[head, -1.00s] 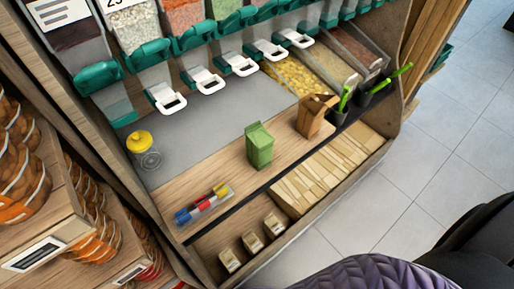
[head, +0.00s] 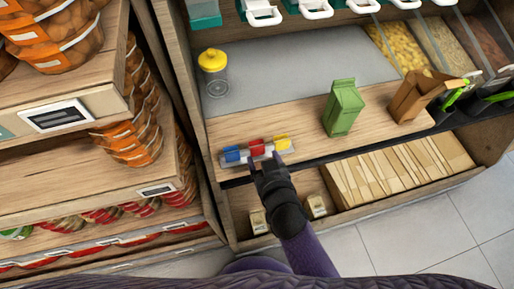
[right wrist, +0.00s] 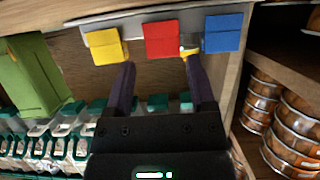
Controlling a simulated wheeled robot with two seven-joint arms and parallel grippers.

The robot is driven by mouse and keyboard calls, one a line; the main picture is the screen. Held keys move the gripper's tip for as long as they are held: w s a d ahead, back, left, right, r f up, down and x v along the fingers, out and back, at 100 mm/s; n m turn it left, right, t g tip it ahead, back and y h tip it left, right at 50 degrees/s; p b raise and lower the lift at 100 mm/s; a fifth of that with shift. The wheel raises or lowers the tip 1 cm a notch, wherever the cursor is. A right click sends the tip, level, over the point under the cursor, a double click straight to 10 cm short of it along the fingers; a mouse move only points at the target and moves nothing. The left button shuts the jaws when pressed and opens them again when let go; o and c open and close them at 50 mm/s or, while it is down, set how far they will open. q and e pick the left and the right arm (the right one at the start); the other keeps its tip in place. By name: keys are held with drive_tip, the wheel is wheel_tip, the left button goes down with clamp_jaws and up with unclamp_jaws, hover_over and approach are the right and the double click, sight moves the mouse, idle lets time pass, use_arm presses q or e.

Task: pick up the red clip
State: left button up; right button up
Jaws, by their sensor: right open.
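The red clip (head: 257,147) sits between a blue clip (head: 232,154) and a yellow clip (head: 281,142) on a small grey holder (head: 290,151) at the front of the wooden shelf. In the right wrist view the red clip (right wrist: 161,39) is in the middle, with the yellow clip (right wrist: 103,46) left and the blue clip (right wrist: 223,33) right. My right gripper (head: 264,163) is open just in front of the holder. In the right wrist view its fingers (right wrist: 158,72) point at the red clip, with nothing between them. My left gripper is not in view.
A yellow-lidded jar (head: 213,73) stands behind the clips. A green bag (head: 343,107) and a brown bag (head: 420,97) stand to the right. Shelves with orange jars (head: 130,140) are at left. The shelf between the holder and green bag is clear.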

sight(258, 149)
drive_tip(key=b+x, duration=0.2)
drive_tip(key=x, duration=0.3)
drive_tip(key=shift+a, duration=0.15)
drive_tip(key=shift+w, duration=0.25)
drive_tip(key=shift+r, duration=0.15)
